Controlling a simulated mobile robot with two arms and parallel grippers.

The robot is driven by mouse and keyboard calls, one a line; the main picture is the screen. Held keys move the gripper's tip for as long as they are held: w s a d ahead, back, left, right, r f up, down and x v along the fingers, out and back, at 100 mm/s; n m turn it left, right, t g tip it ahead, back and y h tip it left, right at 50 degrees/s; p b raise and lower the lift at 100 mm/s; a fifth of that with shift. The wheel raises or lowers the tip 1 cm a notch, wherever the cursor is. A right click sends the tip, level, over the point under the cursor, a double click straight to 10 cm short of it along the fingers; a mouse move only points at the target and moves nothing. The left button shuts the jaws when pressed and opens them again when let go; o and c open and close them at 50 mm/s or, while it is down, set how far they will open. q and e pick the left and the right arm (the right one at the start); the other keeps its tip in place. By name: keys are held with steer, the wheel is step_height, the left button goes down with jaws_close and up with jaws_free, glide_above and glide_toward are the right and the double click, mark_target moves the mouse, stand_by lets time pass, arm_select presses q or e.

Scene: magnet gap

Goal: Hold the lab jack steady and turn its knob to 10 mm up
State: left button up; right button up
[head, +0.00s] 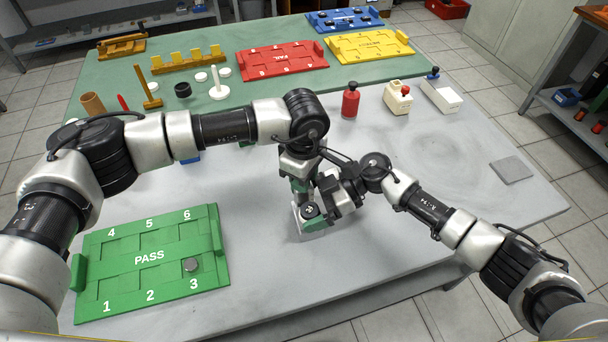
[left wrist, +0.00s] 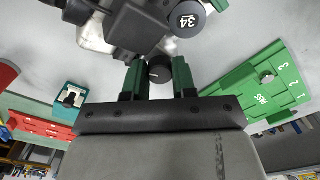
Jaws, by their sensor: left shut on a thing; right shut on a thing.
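The lab jack (head: 318,235) stands near the middle of the table's front part, mostly covered by my arms; its light grey base shows. In the left wrist view its small black knob (left wrist: 159,70) with a white mark sits between the green fingertips of my left gripper (left wrist: 158,82), which is shut on it. My left gripper (head: 301,185) comes down from above in the head view. My right gripper (head: 316,221) is shut on the jack from the right. A dark disc marked 34 (left wrist: 188,20) shows close by. The jack's height is not readable.
A green PASS tray (head: 150,285) with a grey disc (head: 191,264) lies at front left. Red (head: 282,60), yellow (head: 369,46) and blue trays lie at the back. A red bottle (head: 350,103) and white containers stand behind the jack. The table right of my right arm is mostly clear.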

arm_select(q)
steer(key=shift+w+m, duration=0.1)
steer(key=shift+m, duration=1.1)
stand_by(0.4)
steer(key=o, duration=0.9)
steer(key=shift+o, duration=0.2)
